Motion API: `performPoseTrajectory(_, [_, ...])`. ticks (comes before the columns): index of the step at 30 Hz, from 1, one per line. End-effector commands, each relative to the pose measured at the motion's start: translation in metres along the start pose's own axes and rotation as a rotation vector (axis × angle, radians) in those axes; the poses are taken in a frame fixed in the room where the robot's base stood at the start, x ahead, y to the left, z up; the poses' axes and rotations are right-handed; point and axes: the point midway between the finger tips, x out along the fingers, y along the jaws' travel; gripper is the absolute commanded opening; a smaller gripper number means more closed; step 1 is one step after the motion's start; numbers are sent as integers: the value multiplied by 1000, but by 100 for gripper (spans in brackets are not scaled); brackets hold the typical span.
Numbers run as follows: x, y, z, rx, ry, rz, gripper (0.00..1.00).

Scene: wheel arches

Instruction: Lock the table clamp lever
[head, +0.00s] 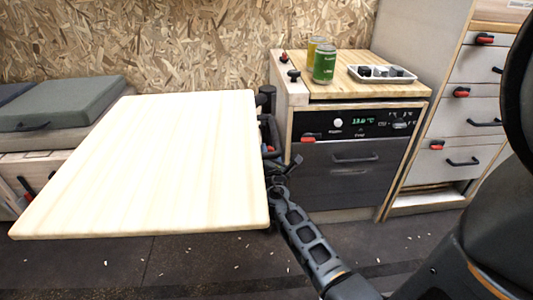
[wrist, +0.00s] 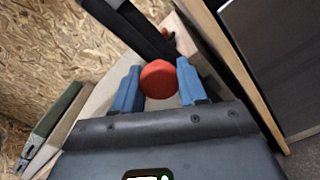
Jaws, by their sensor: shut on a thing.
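The table (head: 150,165) is a pale wooden top in the middle of the head view. A dark clamp post (head: 267,100) stands at its far right corner. In the wrist view the clamp lever's round red knob (wrist: 159,79) sits between the blue fingertips of my gripper (wrist: 158,84), which is shut on it. A dark bar (wrist: 135,30) shows above the knob. In the head view my gripper (head: 277,168) is beside the table's right edge. The knob and the clamp's lower parts are mostly hidden there.
A cabinet with a dark fridge front (head: 352,165) stands close to the right of my gripper. Cans (head: 325,67) and a white tray (head: 382,74) are on its top. Cushioned seating (head: 70,105) is at the left. Open dark floor (head: 150,265) lies in front.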

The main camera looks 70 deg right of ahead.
Motion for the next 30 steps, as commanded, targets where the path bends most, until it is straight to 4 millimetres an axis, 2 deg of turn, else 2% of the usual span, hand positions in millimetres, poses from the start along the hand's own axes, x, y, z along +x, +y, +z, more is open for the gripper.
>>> performPoseTrajectory(14, [-1, -3, -1, -17, 4, -1, 0])
performPoseTrajectory(15, [-1, -3, -1, -17, 4, -2, 44])
performPoseTrajectory(23, [0, -2, 0, -15, 2, -1, 67])
performPoseTrajectory(30, [-1, -2, 0, -15, 1, 0, 67])
